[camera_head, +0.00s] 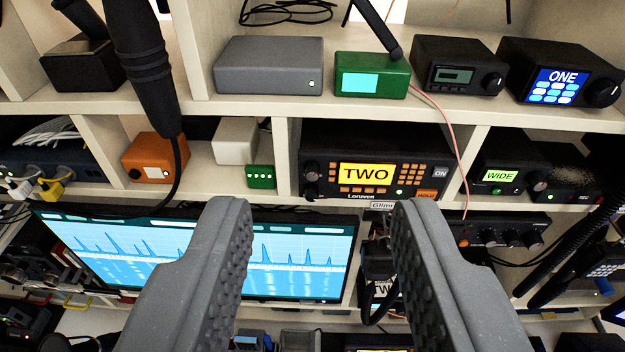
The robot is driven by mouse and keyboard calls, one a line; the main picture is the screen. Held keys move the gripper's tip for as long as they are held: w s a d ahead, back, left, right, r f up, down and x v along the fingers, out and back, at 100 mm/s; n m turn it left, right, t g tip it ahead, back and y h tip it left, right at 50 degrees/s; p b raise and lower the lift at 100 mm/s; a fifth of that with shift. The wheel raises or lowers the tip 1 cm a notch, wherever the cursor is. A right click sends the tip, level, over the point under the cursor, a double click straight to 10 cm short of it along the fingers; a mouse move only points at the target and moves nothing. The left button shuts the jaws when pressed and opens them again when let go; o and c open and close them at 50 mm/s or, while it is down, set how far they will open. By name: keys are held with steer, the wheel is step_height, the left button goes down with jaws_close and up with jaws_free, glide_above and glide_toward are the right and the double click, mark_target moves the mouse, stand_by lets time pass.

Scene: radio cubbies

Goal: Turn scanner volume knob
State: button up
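My gripper (317,215) is open and empty, its two grey ridged fingers spread wide apart in the lower middle. A black radio (345,148) with a yellow "TWO" screen sits in the middle cubby beyond and above the fingertips. It has dark knobs (311,172) at its left end and orange buttons, with ON and an orange, apparently HOLD, button at right. No label clearly reads scanner, so I cannot tell for sure which radio it is. Other radios with knobs are the "ONE" radio (560,76) at upper right and the "WIDE" radio (508,172) at right.
A monitor (300,262) with blue spectrum traces stands at lower left, partly behind the left finger. A black cable (150,80) hangs at upper left. A pink wire (455,135) crosses right of the "TWO" radio. A black unit (500,235) with several knobs sits at lower right.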

steer(key=w+a+f+n+p, duration=0.1)
steer(key=w+a+f+n, duration=0.1)
steer(key=w+f, duration=0.1)
steer(key=n+t+h+p, duration=0.1)
steer(key=n+t+p, duration=0.2)
steer(key=n+p, duration=0.4)
glide_toward(311, 177)
steer(key=shift+w+d+r+p, duration=0.1)
steer(key=shift+w+p, duration=0.55)
steer(key=shift+w, duration=1.4)
steer(key=shift+w+d+r+p, duration=0.1)
steer(key=shift+w+p, duration=0.5)
steer(key=shift+w, duration=1.5)
